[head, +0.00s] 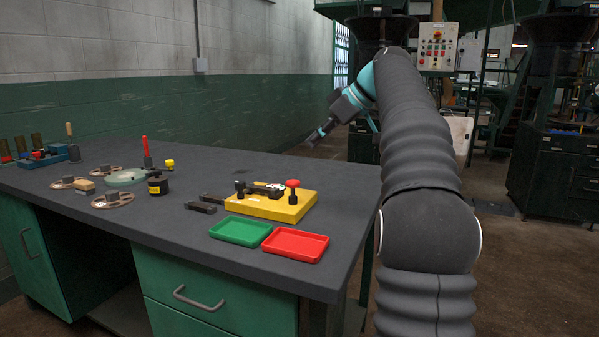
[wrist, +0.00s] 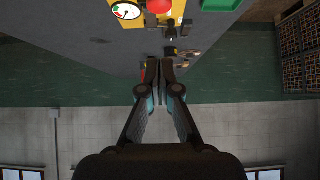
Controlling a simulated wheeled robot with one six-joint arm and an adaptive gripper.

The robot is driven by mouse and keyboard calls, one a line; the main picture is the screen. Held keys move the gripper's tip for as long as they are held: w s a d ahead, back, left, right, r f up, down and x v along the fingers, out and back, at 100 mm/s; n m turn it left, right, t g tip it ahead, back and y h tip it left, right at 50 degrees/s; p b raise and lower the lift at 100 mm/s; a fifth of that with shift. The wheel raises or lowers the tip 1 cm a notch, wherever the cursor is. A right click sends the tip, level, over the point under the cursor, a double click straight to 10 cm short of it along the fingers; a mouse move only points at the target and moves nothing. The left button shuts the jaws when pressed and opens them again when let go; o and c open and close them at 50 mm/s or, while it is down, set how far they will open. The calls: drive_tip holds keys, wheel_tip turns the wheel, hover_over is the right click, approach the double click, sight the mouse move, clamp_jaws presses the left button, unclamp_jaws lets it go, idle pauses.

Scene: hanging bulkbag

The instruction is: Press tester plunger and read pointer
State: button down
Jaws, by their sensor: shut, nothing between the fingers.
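The tester is a yellow block (head: 268,206) on the workbench, with black fittings on top. Its plunger has a red knob (head: 292,184) at the right end of the block and stands upright. In the wrist view the red knob (wrist: 159,5) is cut by the top edge, beside a white round dial (wrist: 126,10) with coloured marks. The dial's pointer is too small to read. My gripper (head: 313,141) is over the bench's back edge, beyond and above the tester, apart from it. In the wrist view its fingers (wrist: 159,66) are together and empty.
A green tray (head: 240,244) and a red tray (head: 296,256) lie in front of the tester. A black part (head: 201,207) lies left of it. Further left are round discs (head: 113,200), a black pot (head: 158,186) and a red-handled tool (head: 146,150). The bench's (head: 335,215) right end is clear.

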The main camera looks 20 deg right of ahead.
drive_tip(key=b, duration=0.1)
hover_over(299, 181)
wheel_tip(299, 181, down, 5)
drive_tip(key=shift+a+r, duration=0.1)
drive_tip(key=shift+a, duration=0.05)
wheel_tip(299, 181, down, 2)
drive_tip(key=shift+s+f+b, duration=0.1)
drive_tip(key=shift+f+b, duration=0.1)
drive_tip(key=shift+b, duration=0.1)
drive_tip(key=shift+f, duration=0.65)
drive_tip(key=shift+f+b, duration=1.05)
drive_tip(key=shift+f, duration=0.4)
drive_tip(key=w+a+r+p+v, duration=0.1)
drive_tip(key=p+v, duration=0.3)
drive_tip(key=v, duration=0.9)
drive_tip(key=shift+w+a+r, duration=0.15)
drive_tip(key=shift+w+r, duration=0.1)
drive_tip(key=shift+r, duration=0.5)
